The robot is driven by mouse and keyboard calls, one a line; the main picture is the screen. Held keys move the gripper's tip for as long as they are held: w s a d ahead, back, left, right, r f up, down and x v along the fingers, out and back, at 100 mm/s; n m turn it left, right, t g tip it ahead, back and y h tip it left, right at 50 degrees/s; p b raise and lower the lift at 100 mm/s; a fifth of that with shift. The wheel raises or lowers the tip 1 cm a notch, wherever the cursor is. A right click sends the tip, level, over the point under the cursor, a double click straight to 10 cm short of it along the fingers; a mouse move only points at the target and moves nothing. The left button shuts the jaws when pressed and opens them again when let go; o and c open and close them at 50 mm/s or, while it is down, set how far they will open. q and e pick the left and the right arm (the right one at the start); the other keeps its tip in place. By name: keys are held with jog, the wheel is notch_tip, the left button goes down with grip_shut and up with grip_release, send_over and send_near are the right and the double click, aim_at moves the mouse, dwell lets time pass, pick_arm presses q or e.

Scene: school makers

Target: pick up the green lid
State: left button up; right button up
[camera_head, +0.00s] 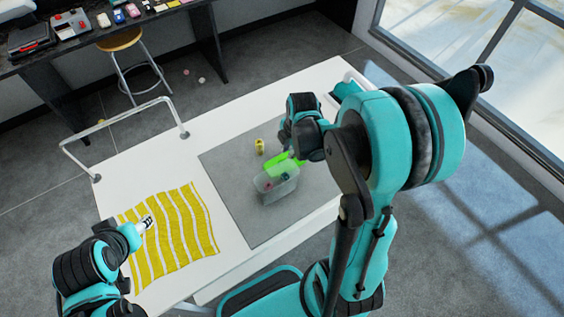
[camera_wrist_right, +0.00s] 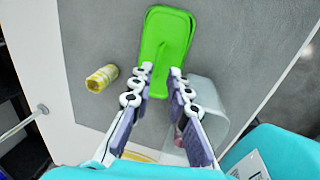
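The bright green lid (camera_head: 285,160) is at the far side of a translucent grey container (camera_head: 284,191) on the grey mat; I cannot tell whether the two touch. In the right wrist view the lid (camera_wrist_right: 167,40) is a rounded rectangle. My right gripper (camera_wrist_right: 161,71) has its fingers apart with a gap between them, over the lid's near end. The fingers cover part of the lid's edges. In the head view the right arm hides most of this gripper. My left gripper (camera_head: 146,224) is over the yellow striped cloth, far from the lid; its opening is unclear.
A small yellow cylinder (camera_head: 259,147) stands on the grey mat (camera_head: 230,190), left of the lid; it also shows in the right wrist view (camera_wrist_right: 101,78). The striped cloth (camera_head: 180,245) covers the table's left part. A white rail (camera_head: 125,122) edges the table.

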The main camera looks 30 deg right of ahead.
aim_at(285, 158)
jog(key=f+b, duration=0.1)
jog(key=f, duration=0.1)
jog(key=w+f, duration=0.1)
jog(key=f, duration=0.2)
jog(key=shift+w+a+b, duration=0.15)
jog(key=shift+w+b, duration=0.05)
jog(key=shift+b, duration=0.2)
grip_shut()
jog(key=shift+r, duration=0.15)
